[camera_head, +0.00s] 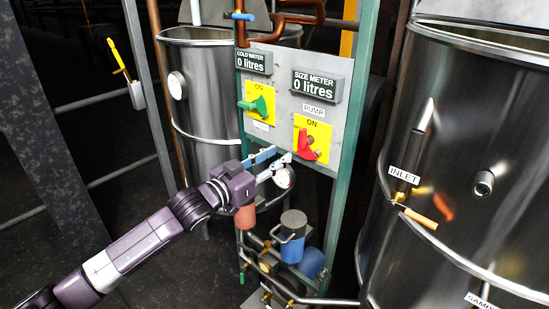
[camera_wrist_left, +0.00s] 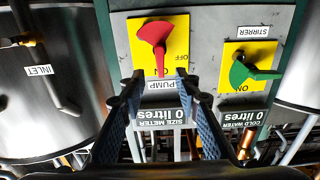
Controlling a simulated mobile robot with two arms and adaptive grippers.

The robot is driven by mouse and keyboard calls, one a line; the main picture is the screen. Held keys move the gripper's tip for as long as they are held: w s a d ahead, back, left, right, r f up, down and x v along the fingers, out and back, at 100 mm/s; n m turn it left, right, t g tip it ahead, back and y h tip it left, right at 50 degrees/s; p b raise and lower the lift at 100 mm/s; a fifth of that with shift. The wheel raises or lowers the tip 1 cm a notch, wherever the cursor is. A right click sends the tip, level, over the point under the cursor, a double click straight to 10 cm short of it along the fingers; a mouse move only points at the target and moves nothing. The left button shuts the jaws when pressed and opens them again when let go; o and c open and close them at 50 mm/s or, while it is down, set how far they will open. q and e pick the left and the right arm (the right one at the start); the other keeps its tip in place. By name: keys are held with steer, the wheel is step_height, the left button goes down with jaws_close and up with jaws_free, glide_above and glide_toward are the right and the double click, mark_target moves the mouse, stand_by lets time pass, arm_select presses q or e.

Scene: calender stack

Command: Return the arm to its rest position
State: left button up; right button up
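My left arm comes in from the lower left in the head view, stretched toward the control panel (camera_head: 285,105). My left gripper (camera_head: 282,153) is just left of and below the red pump handle (camera_head: 305,145). In the left wrist view the two fingers of my left gripper (camera_wrist_left: 160,78) are spread apart with nothing between them. The red handle (camera_wrist_left: 158,36) is beyond the tips on its yellow plate (camera_head: 320,128), apart from the fingers as far as I can tell. The view is upside down there. My right gripper is not in view.
A green stirrer handle (camera_head: 258,106) is on the panel's left plate. A steel tank (camera_head: 460,160) with an inlet pipe stands at right, another tank (camera_head: 200,95) behind the panel. A blue pump (camera_head: 293,248) with pipes sits below. Dark floor lies at left beside a grey column (camera_head: 50,150).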

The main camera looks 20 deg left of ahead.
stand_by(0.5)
